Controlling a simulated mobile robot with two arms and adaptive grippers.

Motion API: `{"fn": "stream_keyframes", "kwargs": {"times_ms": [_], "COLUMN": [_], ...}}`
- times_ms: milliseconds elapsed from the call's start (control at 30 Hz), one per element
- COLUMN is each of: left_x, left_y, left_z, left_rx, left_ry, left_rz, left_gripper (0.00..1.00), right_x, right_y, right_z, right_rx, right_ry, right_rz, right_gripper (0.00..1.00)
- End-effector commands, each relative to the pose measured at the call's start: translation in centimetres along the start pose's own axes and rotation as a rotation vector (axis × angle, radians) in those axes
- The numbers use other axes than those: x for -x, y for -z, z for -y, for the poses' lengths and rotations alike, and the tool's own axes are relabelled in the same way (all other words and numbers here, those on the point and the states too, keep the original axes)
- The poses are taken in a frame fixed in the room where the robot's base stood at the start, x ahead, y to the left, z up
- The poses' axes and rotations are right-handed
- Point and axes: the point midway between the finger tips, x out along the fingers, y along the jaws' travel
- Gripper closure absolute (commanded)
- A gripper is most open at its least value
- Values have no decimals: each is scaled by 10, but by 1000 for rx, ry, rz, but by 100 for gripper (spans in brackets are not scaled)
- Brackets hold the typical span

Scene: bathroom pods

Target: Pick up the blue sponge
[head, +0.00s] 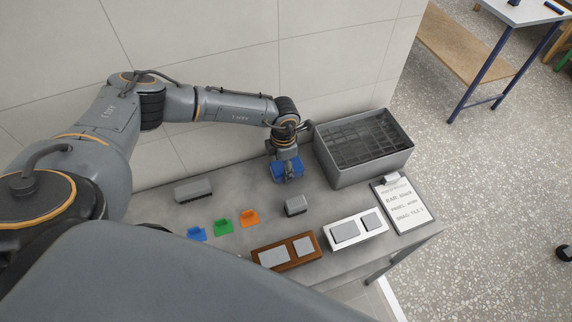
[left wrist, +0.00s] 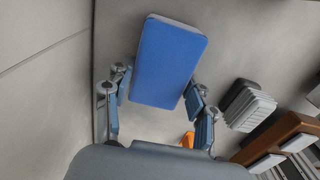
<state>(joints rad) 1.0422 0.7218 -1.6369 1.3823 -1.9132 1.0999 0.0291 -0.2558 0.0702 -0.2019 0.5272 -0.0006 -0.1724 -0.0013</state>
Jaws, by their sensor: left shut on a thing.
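The blue sponge (left wrist: 168,62) is a flat blue block with a pale edge. It fills the gap between the fingers of my left gripper (left wrist: 156,98) in the left wrist view. In the head view the left gripper (head: 287,170) points down at the back of the grey table, just left of the grey crate. The sponge shows there as a blue patch (head: 279,171), partly covered by the fingers. The gripper is shut on the sponge. I cannot tell whether the sponge touches the table. My right gripper is not in view.
The grey crate (head: 385,168) stands right of the gripper, close to it. A clipboard (head: 401,211), a white tray (head: 334,246), a brown tray (head: 304,261), grey blocks (head: 296,206), (head: 193,190) and blue, green and orange holders (head: 222,226) lie on the table. The wall is close behind.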

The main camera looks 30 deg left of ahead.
Motion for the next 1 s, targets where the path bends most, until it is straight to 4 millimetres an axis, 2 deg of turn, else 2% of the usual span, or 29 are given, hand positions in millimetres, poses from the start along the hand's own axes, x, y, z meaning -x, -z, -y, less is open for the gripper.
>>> {"fn": "stream_keyframes", "kwargs": {"times_ms": [267,400,467,700,1000], "left_x": [8,28,40,88,113], "left_y": [0,-1,6,36,77], "left_z": [0,-1,6,35,77], "left_rx": [0,-1,-2,-2,-1], "left_ry": [0,-1,1,-1,0], "left_rz": [2,6,3,4,1], "left_gripper": [71,71,71,71,71], "right_x": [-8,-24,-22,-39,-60], "right_y": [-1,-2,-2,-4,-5], "right_z": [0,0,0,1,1], "right_rx": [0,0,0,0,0], "right_ry": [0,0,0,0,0], "right_rz": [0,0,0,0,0], "right_gripper": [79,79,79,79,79]}}
